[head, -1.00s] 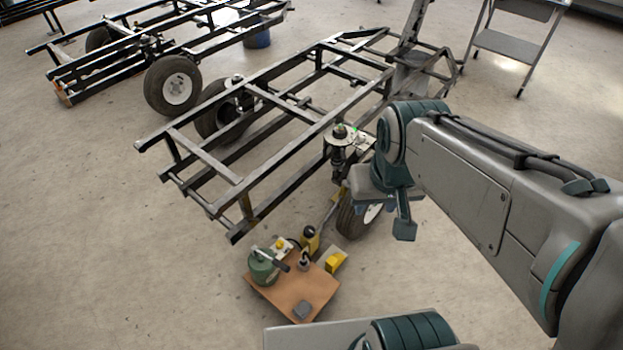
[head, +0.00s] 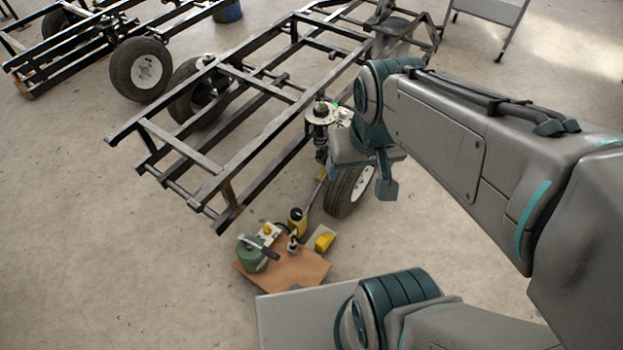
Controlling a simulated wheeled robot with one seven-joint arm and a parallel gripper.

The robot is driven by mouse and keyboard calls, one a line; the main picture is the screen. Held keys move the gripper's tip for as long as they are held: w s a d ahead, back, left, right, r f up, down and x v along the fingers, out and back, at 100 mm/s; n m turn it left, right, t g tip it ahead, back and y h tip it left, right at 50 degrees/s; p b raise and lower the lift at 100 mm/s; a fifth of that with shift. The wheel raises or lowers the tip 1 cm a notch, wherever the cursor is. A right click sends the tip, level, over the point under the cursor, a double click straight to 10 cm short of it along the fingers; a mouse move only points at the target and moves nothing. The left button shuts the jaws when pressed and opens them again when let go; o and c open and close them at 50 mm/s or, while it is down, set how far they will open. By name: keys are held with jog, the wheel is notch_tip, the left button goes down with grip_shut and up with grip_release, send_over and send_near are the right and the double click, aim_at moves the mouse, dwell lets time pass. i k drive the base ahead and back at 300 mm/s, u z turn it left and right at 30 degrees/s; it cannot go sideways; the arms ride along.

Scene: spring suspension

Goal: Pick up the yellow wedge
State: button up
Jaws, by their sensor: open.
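The yellow wedge (head: 325,240) is small and lies by the right back corner of a brown board on the floor, seemingly on a thin pale plate. Nothing covers it in the head view. My gripper (head: 361,180) is above and to the right of the wedge in the picture, in front of the wheel and the vehicle frame. It is open, partly hidden by its own wrist, and nothing shows between its fingers. It is clearly apart from the wedge.
The brown board (head: 300,272) also holds a green canister (head: 251,256) and small parts. A yellow bottle (head: 297,221) stands close behind the wedge. The black vehicle frame (head: 205,160) and its wheel (head: 343,192) are just beyond.

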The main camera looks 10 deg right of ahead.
aim_at(322, 243)
jog(key=k, duration=0.5)
jog(key=z, duration=1.25)
jog(key=i, duration=2.3)
jog(key=u, duration=3.35)
